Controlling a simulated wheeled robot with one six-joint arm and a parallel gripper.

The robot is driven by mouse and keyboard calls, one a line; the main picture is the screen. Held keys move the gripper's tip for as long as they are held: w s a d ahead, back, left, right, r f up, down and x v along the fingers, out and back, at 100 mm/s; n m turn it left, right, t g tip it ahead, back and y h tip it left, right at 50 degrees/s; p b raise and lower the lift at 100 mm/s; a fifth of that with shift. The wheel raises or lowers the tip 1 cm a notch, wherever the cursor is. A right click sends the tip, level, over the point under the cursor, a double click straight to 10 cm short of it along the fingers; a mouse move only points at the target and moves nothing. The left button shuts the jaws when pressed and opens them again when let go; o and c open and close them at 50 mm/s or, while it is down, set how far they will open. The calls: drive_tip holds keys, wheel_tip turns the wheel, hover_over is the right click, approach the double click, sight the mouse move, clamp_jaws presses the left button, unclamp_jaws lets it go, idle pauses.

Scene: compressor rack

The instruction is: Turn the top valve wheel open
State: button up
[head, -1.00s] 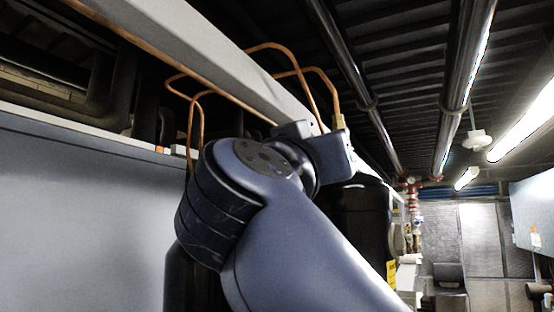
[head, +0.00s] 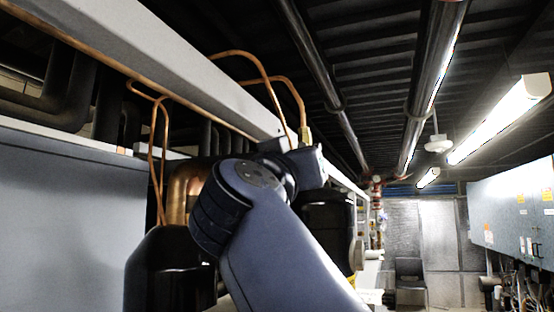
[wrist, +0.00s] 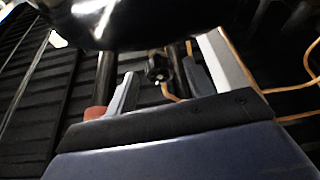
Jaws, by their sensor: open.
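I cannot make out the top valve wheel for certain in either view. My gripper (wrist: 160,68) shows in the wrist view as two grey fingers, open and apart, with nothing held between them. A small black fitting with a copper tube (wrist: 158,68) shows in the gap between the fingers, and I cannot tell its distance. A dark glossy rounded shape (wrist: 130,20) fills the top of the wrist view. In the head view my arm reaches up towards the pale beam, and its joint hides part of what is behind it.
The pale beam (head: 160,50) runs overhead with bent copper tubes (head: 262,70) beside it. Black compressor cylinders (head: 165,270) and (head: 328,225) stand behind my arm. A grey panel (head: 60,210) is at left. Electrical cabinets (head: 510,205) stand at right, with a chair (head: 410,275) at the far end.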

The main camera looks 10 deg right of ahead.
drive_tip(key=shift+c, duration=0.5)
drive_tip(key=c, duration=0.9)
drive_tip(key=shift+o, duration=0.2)
drive_tip(key=n+y+p, duration=0.1)
drive_tip(key=n, duration=0.2)
drive_tip(key=n+t+y+p, duration=0.1)
drive_tip(key=n+y, duration=0.1)
drive_tip(key=n, duration=0.1)
drive_tip(key=shift+s+d+r+n, duration=0.1)
drive_tip(key=shift+d+r+n, duration=0.1)
drive_tip(key=shift+n, duration=0.2)
drive_tip(key=shift+a+f+n+y, duration=0.1)
drive_tip(key=shift+f+n+y, duration=0.05)
drive_tip(key=shift+n+y, duration=0.3)
drive_tip(key=o, duration=1)
drive_tip(key=shift+c, duration=0.2)
